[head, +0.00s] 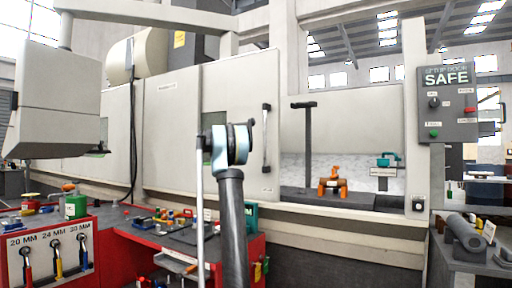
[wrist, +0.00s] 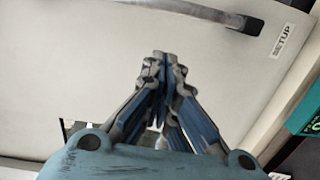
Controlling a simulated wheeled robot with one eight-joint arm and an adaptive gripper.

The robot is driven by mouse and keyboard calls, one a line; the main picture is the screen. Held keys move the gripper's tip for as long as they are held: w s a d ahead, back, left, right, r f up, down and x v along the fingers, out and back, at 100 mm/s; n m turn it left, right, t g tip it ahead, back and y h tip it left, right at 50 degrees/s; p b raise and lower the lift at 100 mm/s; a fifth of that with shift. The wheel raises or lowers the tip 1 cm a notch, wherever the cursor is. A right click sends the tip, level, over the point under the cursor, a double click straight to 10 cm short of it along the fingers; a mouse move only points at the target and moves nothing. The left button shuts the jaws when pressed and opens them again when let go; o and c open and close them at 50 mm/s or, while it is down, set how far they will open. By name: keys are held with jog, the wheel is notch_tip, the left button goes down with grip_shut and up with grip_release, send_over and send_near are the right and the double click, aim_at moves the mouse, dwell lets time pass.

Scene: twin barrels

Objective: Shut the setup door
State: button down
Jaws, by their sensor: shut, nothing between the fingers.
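In the wrist view, the dark bar handle (wrist: 205,12) crosses the top of the door panel (wrist: 70,60), beside a SETUP label (wrist: 284,40). My gripper (wrist: 163,62) is shut and empty in front of the panel, apart from the handle in the picture. Whether it touches the panel I cannot tell.
In the opening stand an orange fixture (head: 332,183), a teal-topped item (head: 388,162) and a dark T-shaped post (head: 306,145). A control panel (head: 448,103) reading SETUP DOOR SAFE hangs at right. A red tool bench (head: 120,258) stands at lower left, a grey table (head: 470,255) at lower right.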

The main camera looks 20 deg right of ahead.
jog(key=s+d+x, duration=0.1)
jog(key=x, duration=1.1)
jog(key=shift+s+d+r+t, duration=0.25)
jog(key=shift+d+r+t, duration=0.05)
jog(key=shift+r, duration=0.25)
